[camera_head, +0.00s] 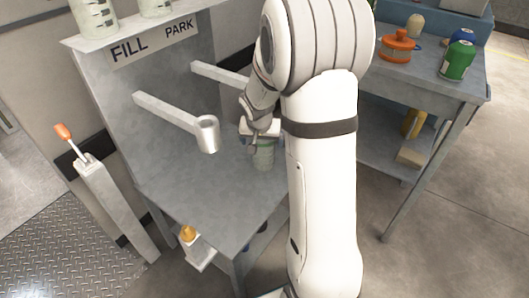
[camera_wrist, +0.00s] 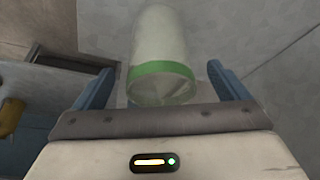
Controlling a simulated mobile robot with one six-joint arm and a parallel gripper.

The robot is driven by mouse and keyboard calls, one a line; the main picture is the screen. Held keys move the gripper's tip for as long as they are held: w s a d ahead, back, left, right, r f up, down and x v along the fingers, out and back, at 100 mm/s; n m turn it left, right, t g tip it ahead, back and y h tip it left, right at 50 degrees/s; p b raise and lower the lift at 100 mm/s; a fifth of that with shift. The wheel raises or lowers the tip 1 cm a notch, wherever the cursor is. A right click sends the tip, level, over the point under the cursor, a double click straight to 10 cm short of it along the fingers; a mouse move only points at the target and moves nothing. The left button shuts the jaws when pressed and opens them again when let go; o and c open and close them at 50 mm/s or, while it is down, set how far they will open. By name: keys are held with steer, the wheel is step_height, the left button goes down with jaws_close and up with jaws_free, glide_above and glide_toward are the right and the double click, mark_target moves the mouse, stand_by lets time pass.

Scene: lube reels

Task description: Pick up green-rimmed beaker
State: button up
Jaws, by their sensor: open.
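The green-rimmed beaker (camera_wrist: 160,50) is pale and translucent with a green band around its near end. In the wrist view it sits between the two blue fingers of my gripper (camera_wrist: 168,88), with a gap on each side. In the head view the beaker (camera_head: 263,157) stands on the grey bench, partly hidden by my gripper (camera_head: 258,137) and arm. My gripper is open around the upper part of the beaker.
Two metal arms stick out from the FILL and PARK panel (camera_head: 155,45); the nearer ends in a metal cup (camera_head: 207,134) just left of my gripper. Clear beakers (camera_head: 95,17) stand on top. A side table (camera_head: 425,88) holds an orange pot and cans. The bench front is clear.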

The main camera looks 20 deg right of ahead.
mark_target(264, 160)
steer(key=b+x, duration=0.1)
steer(key=x, duration=0.1)
steer(key=b+x, duration=0.1)
steer(key=x, duration=0.2)
steer(key=shift+w+d+f, duration=0.1)
steer(key=shift+w+d, duration=0.15)
steer(key=shift+w, duration=0.2)
steer(key=c, duration=1.1)
steer(key=shift+o, duration=0.2)
